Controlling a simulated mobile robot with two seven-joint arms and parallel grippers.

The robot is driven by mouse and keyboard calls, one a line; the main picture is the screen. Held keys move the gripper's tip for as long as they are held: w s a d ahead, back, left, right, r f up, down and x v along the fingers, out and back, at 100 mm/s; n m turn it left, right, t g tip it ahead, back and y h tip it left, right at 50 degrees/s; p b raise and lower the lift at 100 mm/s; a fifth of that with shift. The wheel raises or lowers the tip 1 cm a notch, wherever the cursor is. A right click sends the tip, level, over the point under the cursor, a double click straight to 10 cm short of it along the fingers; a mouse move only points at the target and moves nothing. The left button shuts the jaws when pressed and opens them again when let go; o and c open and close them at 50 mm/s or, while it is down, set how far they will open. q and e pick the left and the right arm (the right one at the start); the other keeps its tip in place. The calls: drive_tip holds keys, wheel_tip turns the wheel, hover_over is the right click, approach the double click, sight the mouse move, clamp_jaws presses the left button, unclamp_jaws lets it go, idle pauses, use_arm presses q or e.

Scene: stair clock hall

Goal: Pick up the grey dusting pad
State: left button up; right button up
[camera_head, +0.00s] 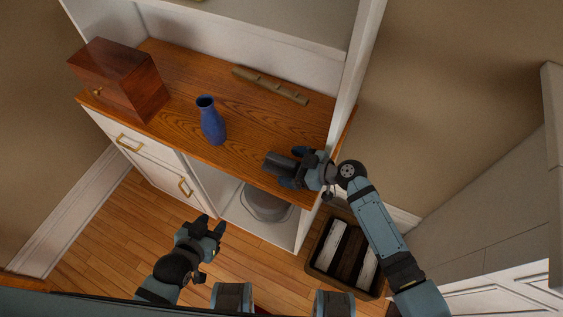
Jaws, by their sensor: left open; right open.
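The grey dusting pad (276,161) appears as a small dark grey block at the front right of the wooden cabinet top. My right gripper (292,167) is open at the pad's right end, with one finger on either side of it. Whether the fingers touch the pad I cannot tell. My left gripper (214,228) is open and empty, low in front of the cabinet over the floor.
On the wooden top (185,85) stand a blue vase (211,121), a reddish wooden box (117,78) and a long notched strip (270,85). A grey rounded object (264,204) sits in the open compartment below. A dark bin (322,262) stands on the floor at right.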

drive_tip(key=shift+c, duration=0.2)
use_arm(q)
drive_tip(key=shift+f, duration=0.1)
use_arm(e)
drive_tip(key=c, duration=1)
drive_tip(key=shift+r, duration=0.15)
